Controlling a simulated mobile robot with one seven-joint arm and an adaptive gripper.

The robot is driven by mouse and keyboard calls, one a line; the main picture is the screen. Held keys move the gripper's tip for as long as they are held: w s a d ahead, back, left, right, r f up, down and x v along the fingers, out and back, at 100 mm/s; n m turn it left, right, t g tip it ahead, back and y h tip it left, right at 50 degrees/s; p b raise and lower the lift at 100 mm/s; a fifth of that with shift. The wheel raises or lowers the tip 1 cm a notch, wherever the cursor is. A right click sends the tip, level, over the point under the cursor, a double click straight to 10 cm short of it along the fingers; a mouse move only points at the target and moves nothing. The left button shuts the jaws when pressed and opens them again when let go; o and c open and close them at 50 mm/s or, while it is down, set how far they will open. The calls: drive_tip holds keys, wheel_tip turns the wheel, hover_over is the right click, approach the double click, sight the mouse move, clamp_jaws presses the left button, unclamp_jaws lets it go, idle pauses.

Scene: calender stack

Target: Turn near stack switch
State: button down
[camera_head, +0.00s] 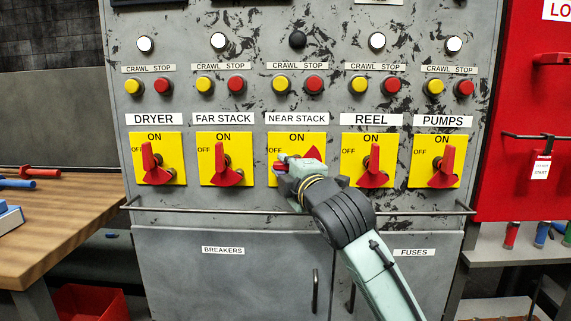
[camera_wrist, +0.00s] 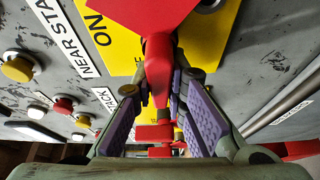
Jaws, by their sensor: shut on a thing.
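The near stack switch is a red handle (camera_head: 313,154) with a fan-shaped base on a yellow plate (camera_head: 316,139), under the label NEAR STACK. Its fan part shows to the upper right and its grip points left, toward the OFF mark. My gripper (camera_head: 281,167) reaches it from the lower right and is shut on the grip, covering part of the plate. In the wrist view the red handle (camera_wrist: 159,65) runs down between the two fingers of my gripper (camera_wrist: 160,88), with the fan at the top.
The far stack switch (camera_head: 220,168) and reel switch (camera_head: 373,167) flank it, handles pointing up at ON, as do the dryer (camera_head: 151,163) and pumps (camera_head: 443,166) switches. A rail (camera_head: 180,209) crosses below. Yellow and red buttons sit above. A wooden table (camera_head: 60,225) stands left.

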drive_tip(key=shift+d+n, duration=0.1)
drive_tip(key=shift+n, duration=0.3)
drive_tip(key=c, duration=1.6)
unclamp_jaws()
drive_tip(key=shift+o, duration=0.2)
drive_tip(key=v, duration=1.2)
